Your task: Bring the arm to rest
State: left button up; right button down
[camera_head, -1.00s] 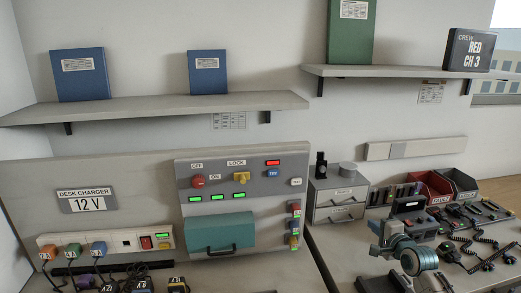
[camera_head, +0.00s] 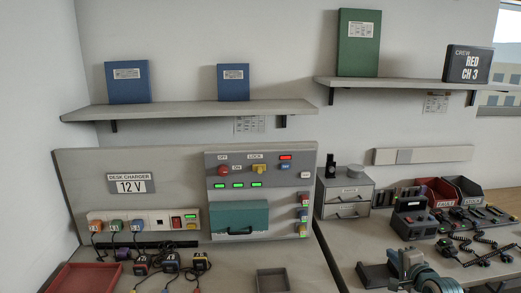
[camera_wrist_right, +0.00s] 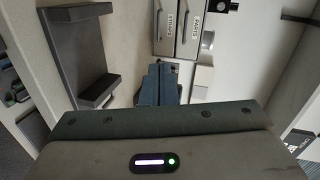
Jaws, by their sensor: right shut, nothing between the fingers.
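My right arm shows low at the right in the head view, with the right gripper (camera_head: 398,262) in front of the right-hand bench. Its teal and grey parts are small there, and the fingers are hard to make out. In the right wrist view the right gripper (camera_wrist_right: 160,82) is a blue-grey shape at the middle, with its fingers together and nothing between them. My left gripper is in neither view.
The charger panel (camera_head: 85,175) stands behind the left bench, which bears a red tray (camera_head: 72,281), a grey tray (camera_head: 272,283) and several radios. The right bench (camera_head: 340,240) holds a drawer unit (camera_head: 346,196), radios and red and grey bins. Shelves are above.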

jog(key=s+a+f+n+g, duration=0.35)
jog(key=s+a+f, duration=0.2)
jog(key=s, duration=0.35)
jog(key=s+a+f+n+g, duration=0.2)
jog(key=s+a+f+n, duration=0.25)
jog(key=s+f, duration=0.35)
jog(key=s+a+n+g+h, duration=0.3)
jog(key=s+n+g, duration=0.35)
jog(key=s, duration=1.95)
jog(key=d+f+n, duration=0.2)
jog(key=d+f, duration=0.1)
jog(key=f, duration=2.8)
jog(key=s+d+f+g, duration=0.1)
jog(key=s+f, duration=1.7)
jog(key=shift+s+d+f+m, duration=0.15)
jog(key=shift+d+f+m, duration=0.1)
jog(key=shift+m, duration=0.1)
